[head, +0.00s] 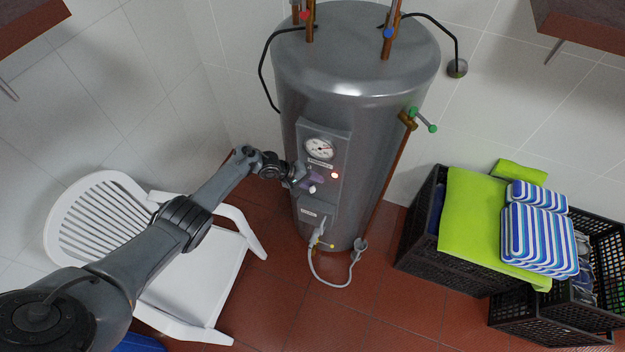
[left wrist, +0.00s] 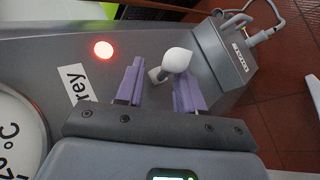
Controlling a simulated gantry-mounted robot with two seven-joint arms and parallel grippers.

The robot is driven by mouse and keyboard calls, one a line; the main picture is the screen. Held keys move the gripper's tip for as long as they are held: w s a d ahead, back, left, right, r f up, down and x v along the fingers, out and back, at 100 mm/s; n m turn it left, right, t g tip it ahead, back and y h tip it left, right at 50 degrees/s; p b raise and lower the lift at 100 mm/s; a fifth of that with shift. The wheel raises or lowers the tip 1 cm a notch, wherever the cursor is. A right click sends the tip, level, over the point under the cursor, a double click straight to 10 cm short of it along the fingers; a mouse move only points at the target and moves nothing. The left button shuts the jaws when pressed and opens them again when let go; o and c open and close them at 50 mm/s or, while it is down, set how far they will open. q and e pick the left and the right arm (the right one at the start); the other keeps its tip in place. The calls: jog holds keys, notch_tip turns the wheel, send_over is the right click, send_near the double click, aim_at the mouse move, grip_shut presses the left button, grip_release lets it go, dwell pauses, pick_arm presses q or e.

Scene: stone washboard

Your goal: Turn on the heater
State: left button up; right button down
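The heater (head: 350,80) is a tall grey metal tank with a control panel on its front. The panel carries a round dial gauge (head: 320,148) and a lit red lamp (head: 334,175), which also glows in the left wrist view (left wrist: 103,50). A white knob (left wrist: 177,61) sits on the panel below the lamp. My left gripper (left wrist: 160,88) is open at the panel, with its purple fingers on either side of the knob. The knob is nearer the right finger in the left wrist view; I cannot tell whether they touch. My right gripper is not in view.
A white plastic chair (head: 200,262) stands left of the heater, under my left arm. Black crates (head: 428,225) with a green cloth (head: 468,210) and striped cushions (head: 540,240) stand at the right. A grey cable (head: 325,283) hangs below the panel. Pipes rise from the tank top.

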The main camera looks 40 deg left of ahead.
pick_arm(q)
jog(key=shift+s+d+f, duration=0.15)
jog(key=shift+s+r, duration=0.1)
jog(key=shift+r, duration=0.15)
jog(key=p+v, duration=0.3)
jog(key=v, duration=0.7)
jog(key=shift+a+p, duration=0.3)
jog(key=shift+a, duration=0.05)
jog(key=shift+r, duration=0.1)
